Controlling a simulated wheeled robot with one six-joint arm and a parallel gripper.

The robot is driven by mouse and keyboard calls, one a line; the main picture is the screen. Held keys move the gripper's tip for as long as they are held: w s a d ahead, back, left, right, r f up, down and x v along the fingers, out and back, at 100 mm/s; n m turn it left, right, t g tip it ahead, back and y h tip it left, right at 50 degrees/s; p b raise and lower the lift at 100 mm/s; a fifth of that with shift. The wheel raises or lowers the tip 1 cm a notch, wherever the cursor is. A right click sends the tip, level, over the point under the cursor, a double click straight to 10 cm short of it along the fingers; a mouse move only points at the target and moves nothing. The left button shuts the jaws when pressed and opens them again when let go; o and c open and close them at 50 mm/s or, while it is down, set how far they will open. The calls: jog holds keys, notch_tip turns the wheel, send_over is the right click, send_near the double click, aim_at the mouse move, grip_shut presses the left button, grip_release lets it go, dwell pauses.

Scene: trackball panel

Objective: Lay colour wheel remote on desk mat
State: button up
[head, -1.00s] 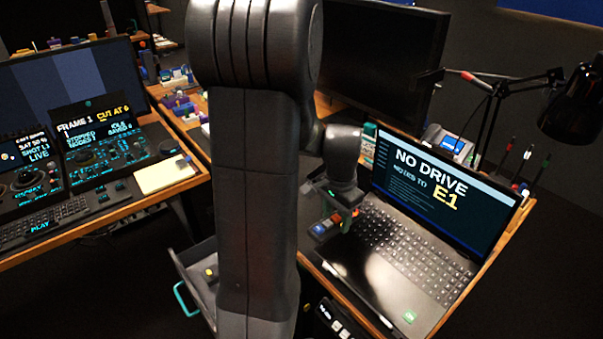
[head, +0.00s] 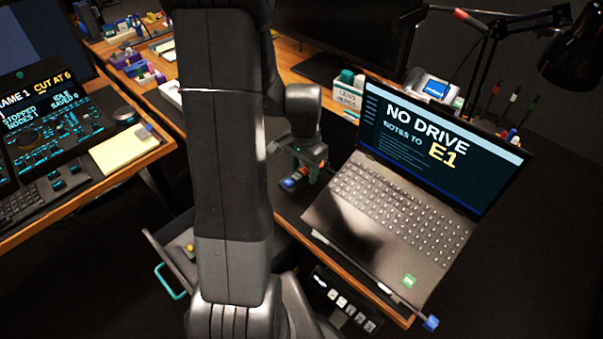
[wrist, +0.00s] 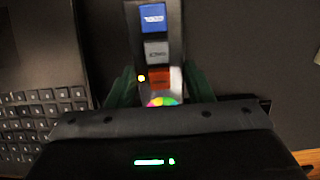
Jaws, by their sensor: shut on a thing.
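The colour wheel remote (wrist: 156,50) is a slim dark bar with a blue, a grey and an orange button and a rainbow wheel at its near end. My gripper (wrist: 160,88) is shut on it, a dark green finger on each side. In the head view the remote (head: 294,181) hangs under my gripper (head: 305,165), left of the laptop. A plain dark surface (head: 284,208) lies below it, perhaps the desk mat; its edges are unclear. I cannot tell the remote's height above it.
An open laptop (head: 390,210) stands close on the right. An open drawer (head: 180,250) is at lower left. My arm hides part of the desk.

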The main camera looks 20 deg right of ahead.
aim_at(304, 171)
jog(key=shift+f, duration=1.9)
jog(key=shift+f+b, duration=0.15)
jog(key=shift+b, duration=0.15)
jog(key=o, duration=1)
notch_tip(304, 171, up, 12)
jog(key=shift+r+p, duration=0.15)
jog(key=shift+p, duration=0.55)
